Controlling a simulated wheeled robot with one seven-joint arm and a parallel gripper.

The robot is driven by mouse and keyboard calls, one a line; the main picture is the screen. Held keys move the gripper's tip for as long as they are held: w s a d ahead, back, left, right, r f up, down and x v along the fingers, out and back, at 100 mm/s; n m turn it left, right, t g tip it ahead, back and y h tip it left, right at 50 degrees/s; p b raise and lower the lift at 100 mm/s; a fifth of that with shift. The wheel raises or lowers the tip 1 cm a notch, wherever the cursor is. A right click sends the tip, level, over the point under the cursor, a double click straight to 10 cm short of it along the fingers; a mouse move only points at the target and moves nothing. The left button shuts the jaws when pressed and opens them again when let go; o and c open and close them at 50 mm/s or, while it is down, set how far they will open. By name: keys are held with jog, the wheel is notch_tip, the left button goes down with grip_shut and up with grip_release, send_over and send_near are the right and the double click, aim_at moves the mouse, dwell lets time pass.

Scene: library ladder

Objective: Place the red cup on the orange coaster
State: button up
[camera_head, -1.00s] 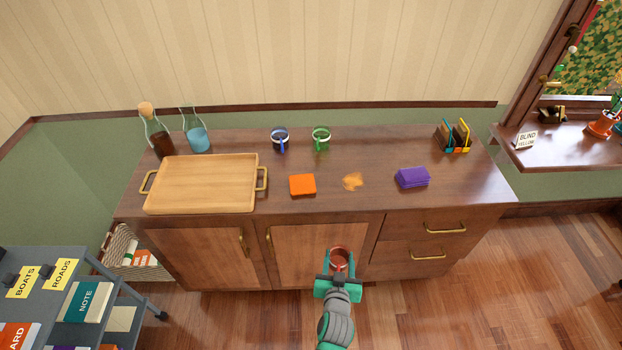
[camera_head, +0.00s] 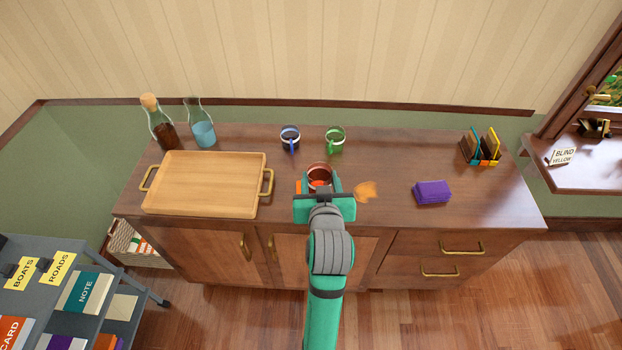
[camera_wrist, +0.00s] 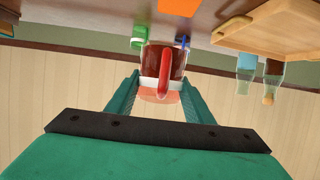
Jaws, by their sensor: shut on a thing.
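The red cup (camera_head: 319,174) is held in my gripper (camera_head: 322,186) over the front middle of the cabinet top. In the wrist view, the red cup (camera_wrist: 150,60) sits between the two green fingers of my gripper (camera_wrist: 160,82), with its red handle facing the camera. That view is upside down, and the cup appears apart from the cabinet top. The orange coaster (camera_head: 298,187) is mostly hidden behind the cup and gripper in the head view. The orange coaster (camera_wrist: 178,6) shows at the top edge of the wrist view.
A wooden tray (camera_head: 205,183) is left of the gripper. A blue cup (camera_head: 290,138) and green cup (camera_head: 335,140) stand behind. An orange patch (camera_head: 367,191) and purple stack (camera_head: 432,192) lie right. Two bottles (camera_head: 160,130) (camera_head: 202,130) stand back left, a holder (camera_head: 481,150) back right.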

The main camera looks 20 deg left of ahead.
aim_at(315, 173)
jog(key=x, duration=0.3)
jog(key=a+x, duration=0.1)
jog(key=x, duration=0.2)
jog(key=shift+s+f, duration=0.1)
jog(key=w+a+f, duration=0.1)
jog(key=f, duration=0.1)
jog(key=w+f, duration=0.1)
jog(key=f, duration=0.1)
jog(key=w+a+f, duration=0.1)
jog(key=w+f, duration=0.1)
jog(key=shift+a, duration=0.35)
jog(key=shift+f, duration=1.5)
jog(key=shift+f, duration=0.1)
jog(key=o, duration=1.1)
jog(key=shift+o, duration=0.2)
